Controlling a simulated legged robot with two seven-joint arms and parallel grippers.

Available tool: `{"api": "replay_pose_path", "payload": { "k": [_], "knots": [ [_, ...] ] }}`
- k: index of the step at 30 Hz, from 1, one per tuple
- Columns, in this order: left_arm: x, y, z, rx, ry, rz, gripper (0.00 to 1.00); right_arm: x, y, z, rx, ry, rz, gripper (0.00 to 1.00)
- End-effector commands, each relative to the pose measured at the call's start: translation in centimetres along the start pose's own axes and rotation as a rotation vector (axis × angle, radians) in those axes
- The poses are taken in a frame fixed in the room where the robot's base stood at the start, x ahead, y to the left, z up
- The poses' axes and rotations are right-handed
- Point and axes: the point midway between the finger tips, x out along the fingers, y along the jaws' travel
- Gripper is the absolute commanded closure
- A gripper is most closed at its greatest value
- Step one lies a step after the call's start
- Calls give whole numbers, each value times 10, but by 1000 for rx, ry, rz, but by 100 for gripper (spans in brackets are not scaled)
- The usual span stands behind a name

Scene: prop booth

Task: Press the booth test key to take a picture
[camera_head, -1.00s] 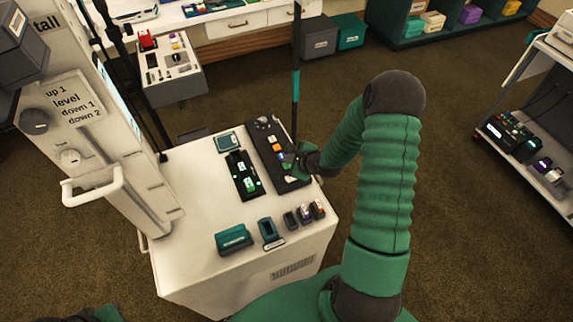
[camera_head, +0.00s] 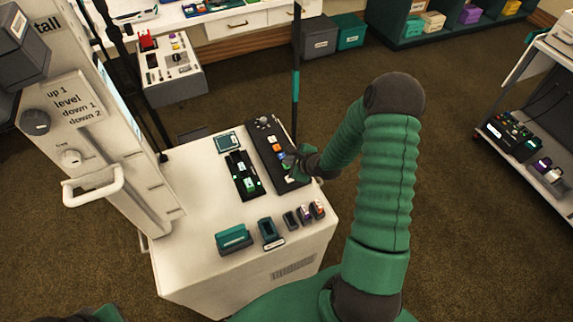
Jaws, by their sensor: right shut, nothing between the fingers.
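A long black control panel (camera_head: 262,132) lies on the white cabinet top (camera_head: 195,205). Small keys sit in a row along it: a white key (camera_head: 272,139), an orange key (camera_head: 275,147) and a blue key (camera_head: 280,155) show. I cannot read which one is the test key. My right gripper (camera_head: 289,164) is shut and empty, over the near part of the panel beside the blue key. It hides the keys under it, and I cannot tell whether it touches one. My left gripper is out of view.
A black tray with green parts (camera_head: 244,175) lies left of the panel, with a teal-framed item (camera_head: 228,142) behind it. A teal box (camera_head: 233,239) and several small blocks line the front. A dark pole (camera_head: 296,80) rises behind. A white handle (camera_head: 92,186) juts out left.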

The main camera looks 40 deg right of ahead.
Motion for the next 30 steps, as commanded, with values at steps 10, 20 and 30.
{"api": "replay_pose_path", "payload": {
  "k": [10, 20, 30],
  "knots": [
    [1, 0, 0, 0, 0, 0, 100, 3, 2, -2, 1, 0, 0, 100],
    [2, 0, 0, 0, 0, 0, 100, 5, 4, -4, 2, 0, 1, 100],
    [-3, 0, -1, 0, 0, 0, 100, 2, 2, -2, 1, 0, 1, 100]
  ]
}}
